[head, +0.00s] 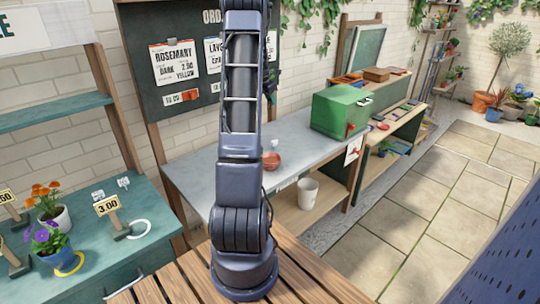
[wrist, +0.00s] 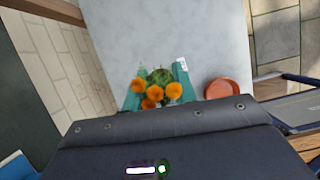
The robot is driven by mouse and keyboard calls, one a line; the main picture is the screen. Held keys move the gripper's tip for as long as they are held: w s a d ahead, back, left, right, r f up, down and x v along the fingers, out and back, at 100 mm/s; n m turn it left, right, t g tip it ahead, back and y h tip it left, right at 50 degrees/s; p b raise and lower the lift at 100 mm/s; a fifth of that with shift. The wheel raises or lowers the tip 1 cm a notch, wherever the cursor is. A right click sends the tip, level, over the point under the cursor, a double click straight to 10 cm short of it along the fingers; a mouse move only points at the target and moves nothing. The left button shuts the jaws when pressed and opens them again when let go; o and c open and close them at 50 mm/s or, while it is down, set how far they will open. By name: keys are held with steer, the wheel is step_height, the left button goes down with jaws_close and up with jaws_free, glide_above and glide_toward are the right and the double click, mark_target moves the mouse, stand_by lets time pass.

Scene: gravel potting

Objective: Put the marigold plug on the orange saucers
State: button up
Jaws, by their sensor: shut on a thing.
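My gripper (wrist: 159,79) shows in the wrist view with two teal fingers. It is shut on the marigold plug (wrist: 154,92), which has several orange blooms and green leaves. The blooms hide the plug's root end. The plug is over the grey bench top, and I cannot tell how high. The orange saucers (wrist: 221,88) sit on the bench to the right of the plug, apart from it, with no plant on them. In the head view the orange saucers (head: 271,161) are just right of my arm, which hides the gripper and the plug.
A green box (head: 338,111) stands farther back on the grey bench (head: 204,171). A white bucket (head: 308,190) is on the shelf below. At left, a teal table (head: 112,253) holds potted orange flowers (head: 46,193), purple flowers (head: 47,238) and price signs.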

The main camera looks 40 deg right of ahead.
step_height(320, 180, up, 2)
glide_above(273, 156)
steer(key=a, duration=0.2)
steer(key=shift+n, duration=0.4)
step_height(273, 156, down, 20)
steer(key=shift+s+a+r, duration=0.1)
steer(key=shift+s+r, duration=0.05)
steer(key=o, duration=1)
steer(key=shift+c, duration=0.2)
